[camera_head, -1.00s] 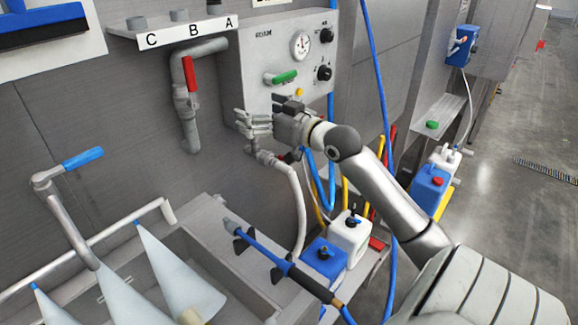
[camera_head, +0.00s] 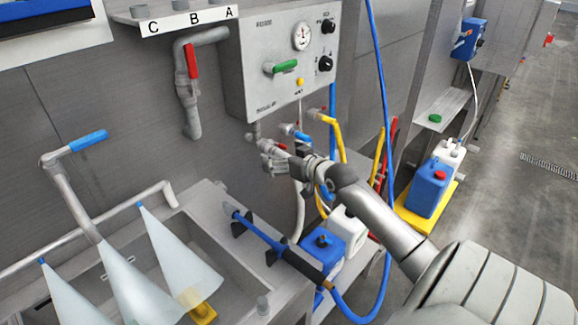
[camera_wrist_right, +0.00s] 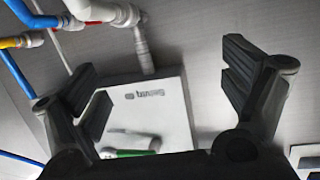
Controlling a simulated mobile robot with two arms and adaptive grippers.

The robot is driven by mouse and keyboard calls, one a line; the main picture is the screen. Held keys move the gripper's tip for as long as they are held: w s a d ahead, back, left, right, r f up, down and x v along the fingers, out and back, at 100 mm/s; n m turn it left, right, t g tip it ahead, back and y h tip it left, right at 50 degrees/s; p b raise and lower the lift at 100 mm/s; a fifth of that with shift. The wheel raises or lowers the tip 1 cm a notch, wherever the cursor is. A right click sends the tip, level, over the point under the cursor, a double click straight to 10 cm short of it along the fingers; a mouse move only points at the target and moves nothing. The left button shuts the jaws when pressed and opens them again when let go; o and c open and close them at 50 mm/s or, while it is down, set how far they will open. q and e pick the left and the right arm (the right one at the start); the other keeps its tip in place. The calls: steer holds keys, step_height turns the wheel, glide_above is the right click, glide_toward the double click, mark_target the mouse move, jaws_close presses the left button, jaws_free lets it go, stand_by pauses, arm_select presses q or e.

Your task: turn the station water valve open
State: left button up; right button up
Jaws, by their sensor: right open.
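A grey control box (camera_head: 275,95) on the wall carries a green lever (camera_head: 281,67), a gauge and black knobs. A separate red-handled valve (camera_head: 191,60) is on the wall pipe to the left. I cannot tell which is the station water valve. My right gripper (camera_head: 268,158) is below the box, near the lower fittings and partly hiding them. In the right wrist view the gripper (camera_wrist_right: 160,75) is open and empty, with the box (camera_wrist_right: 150,95) beyond its fingers. My left gripper is out of view.
A sink (camera_head: 210,195) with a blue-handled tap (camera_head: 75,147) fills the lower left. A blue spray wand (camera_head: 262,237) lies across its right edge. Blue and yellow hoses hang beside the box. Jugs (camera_head: 428,188) stand at the right, beside open floor.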

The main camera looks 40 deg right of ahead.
steer(key=shift+s+d+f, duration=0.15)
steer(key=shift+s+f, duration=0.05)
steer(key=shift+f, duration=0.55)
steer(key=shift+s+d+f, duration=0.15)
steer(key=shift+s+f, duration=0.05)
steer(key=shift+f, duration=0.5)
